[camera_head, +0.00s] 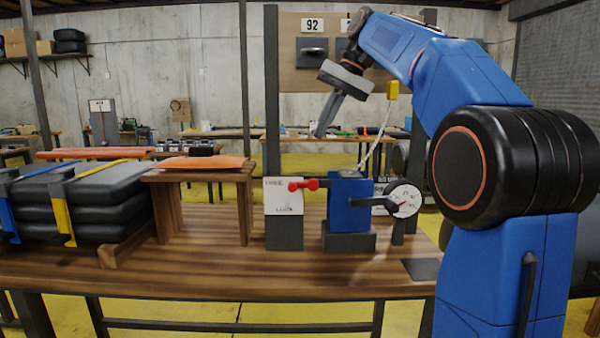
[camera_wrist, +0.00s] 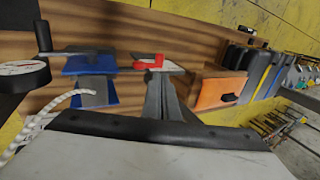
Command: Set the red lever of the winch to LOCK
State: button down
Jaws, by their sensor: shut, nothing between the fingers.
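The winch (camera_head: 350,205) has a blue body on a grey block, with a dark crank and a white dial (camera_head: 405,201) at its right. Left of it stands a white plate (camera_head: 283,204) marked FREE at the top, with a blurred word at the bottom. The red lever (camera_head: 304,185) sits near the plate's upper right and lies roughly horizontal, between the two words. My gripper (camera_head: 321,132) is shut and empty, pointing down above the winch and lever, clear of both. In the wrist view the fingers (camera_wrist: 163,82) reach close below the red lever (camera_wrist: 150,63) in the picture; contact is not visible.
A small wooden stand (camera_head: 200,175) with an orange piece on top is left of the plate. Stacked dark boat rolls (camera_head: 95,205) with blue and yellow straps lie further left. A white rope (camera_head: 378,140) rises from the winch. The bench front (camera_head: 230,270) is clear.

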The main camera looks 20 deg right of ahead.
aim_at(293, 182)
jog(key=x, duration=1.3)
jog(key=shift+d, duration=0.1)
jog(key=shift+a+f+h, duration=0.1)
jog(key=shift+a+h, duration=0.1)
jog(key=shift+h, duration=0.2)
jog(key=shift+w+a+f+g+h, duration=0.1)
jog(key=shift+a+f+g+h, duration=0.15)
jog(key=shift+h, duration=0.3)
jog(key=shift+a+f+g+h, duration=0.15)
jog(key=shift+g+h, duration=0.1)
jog(key=shift+h, duration=0.3)
jog(key=shift+w+a+f, duration=0.1)
jog(key=shift+a+f, duration=0.1)
jog(key=shift+f, duration=0.35)
jog(key=shift+a+f, duration=0.15)
jog(key=shift+f, duration=0.35)
jog(key=shift+r, duration=0.1)
jog(key=shift+r, duration=0.7)
jog(key=shift+r, duration=0.1)
